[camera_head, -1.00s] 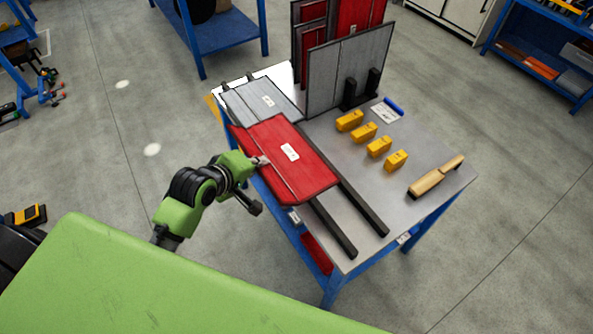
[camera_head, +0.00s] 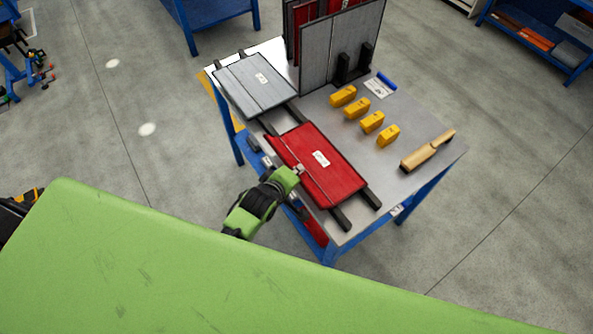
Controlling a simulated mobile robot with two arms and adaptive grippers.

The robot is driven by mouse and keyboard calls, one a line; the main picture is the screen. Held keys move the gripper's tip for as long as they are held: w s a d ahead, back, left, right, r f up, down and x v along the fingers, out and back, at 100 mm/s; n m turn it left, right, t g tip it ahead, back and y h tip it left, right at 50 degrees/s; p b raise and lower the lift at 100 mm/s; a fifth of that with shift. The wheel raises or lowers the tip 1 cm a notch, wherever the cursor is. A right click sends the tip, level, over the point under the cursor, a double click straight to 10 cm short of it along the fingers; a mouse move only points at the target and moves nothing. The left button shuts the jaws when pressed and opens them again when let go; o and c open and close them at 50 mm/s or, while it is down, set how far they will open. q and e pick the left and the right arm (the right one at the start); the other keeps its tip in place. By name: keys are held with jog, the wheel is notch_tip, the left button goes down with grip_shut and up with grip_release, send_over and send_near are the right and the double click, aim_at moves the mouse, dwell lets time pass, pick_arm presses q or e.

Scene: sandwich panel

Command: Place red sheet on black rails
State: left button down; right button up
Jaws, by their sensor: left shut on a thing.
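The red sheet (camera_head: 335,177) with a white label lies over the front part of the two black rails (camera_head: 367,196) on the table. I cannot tell whether it rests fully on them. My left gripper (camera_head: 297,170) is shut on the sheet's left edge. The rails' front ends stick out beyond the sheet. A grey sheet (camera_head: 245,88) with a white label lies across the rails' far end, with a gap between it and the red sheet. My right gripper is not in view.
The metal table (camera_head: 407,127) also holds several yellow blocks (camera_head: 372,122), a wooden-handled brush (camera_head: 428,150), a blue roll (camera_head: 386,82), and an upright grey panel (camera_head: 338,45) in black holders. Red panels stand behind it. The table's right side has some bare room.

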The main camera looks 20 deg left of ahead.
pick_arm(q)
jog(key=c, duration=2.2)
grip_release()
jog(key=b+v, duration=0.1)
jog(key=v, duration=1.1)
